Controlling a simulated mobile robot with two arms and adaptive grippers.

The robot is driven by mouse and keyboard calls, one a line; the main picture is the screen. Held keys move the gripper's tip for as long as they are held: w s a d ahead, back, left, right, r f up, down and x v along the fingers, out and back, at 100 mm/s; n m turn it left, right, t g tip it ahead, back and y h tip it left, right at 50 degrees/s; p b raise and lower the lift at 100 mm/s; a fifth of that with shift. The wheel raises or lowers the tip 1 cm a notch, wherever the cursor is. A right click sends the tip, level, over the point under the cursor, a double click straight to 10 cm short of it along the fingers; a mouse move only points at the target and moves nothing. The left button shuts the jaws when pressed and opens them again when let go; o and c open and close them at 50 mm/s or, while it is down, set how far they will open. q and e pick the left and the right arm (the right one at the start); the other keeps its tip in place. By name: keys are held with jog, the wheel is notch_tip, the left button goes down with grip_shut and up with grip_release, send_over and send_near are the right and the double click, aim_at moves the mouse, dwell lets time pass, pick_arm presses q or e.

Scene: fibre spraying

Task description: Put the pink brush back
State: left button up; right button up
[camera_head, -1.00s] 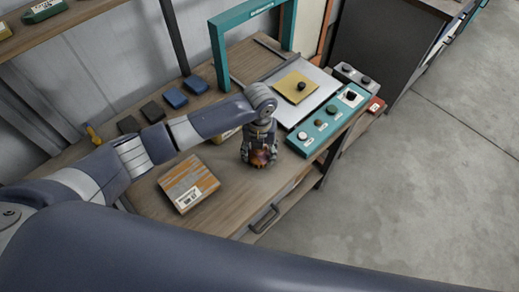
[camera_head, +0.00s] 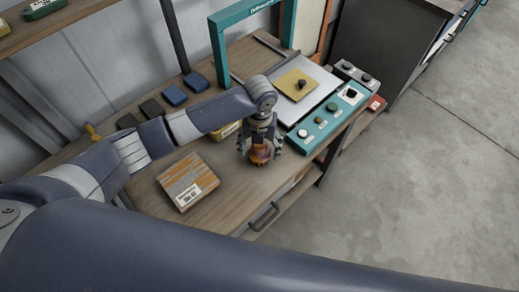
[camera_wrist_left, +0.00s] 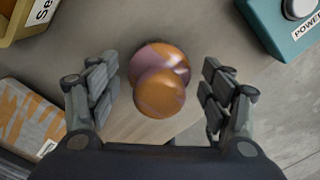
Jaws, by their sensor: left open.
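A rounded orange and pinkish knobbed thing (camera_head: 260,156) stands on the wooden table near its front edge. It also shows from above in the left wrist view (camera_wrist_left: 158,92); I cannot tell whether it is the pink brush. My left gripper (camera_head: 260,147) is over it, fingers spread. In the left wrist view the fingers of this gripper (camera_wrist_left: 160,82) are on either side of the thing, with a visible gap on both sides. The thing's lower part is hidden. My right gripper is not in view.
An orange-streaked grey block (camera_head: 188,182) lies left of the gripper. A teal control box (camera_head: 322,128) is to the right. Blue pads (camera_head: 174,96) and dark pads lie at the back, near a teal frame (camera_head: 219,55). A yellow plate (camera_head: 296,84) lies on a pale sheet.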

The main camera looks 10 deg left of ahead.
pick_arm(q)
notch_tip(320, 180, up, 11)
jog(key=shift+f+b, duration=0.2)
jog(key=shift+b, duration=0.6)
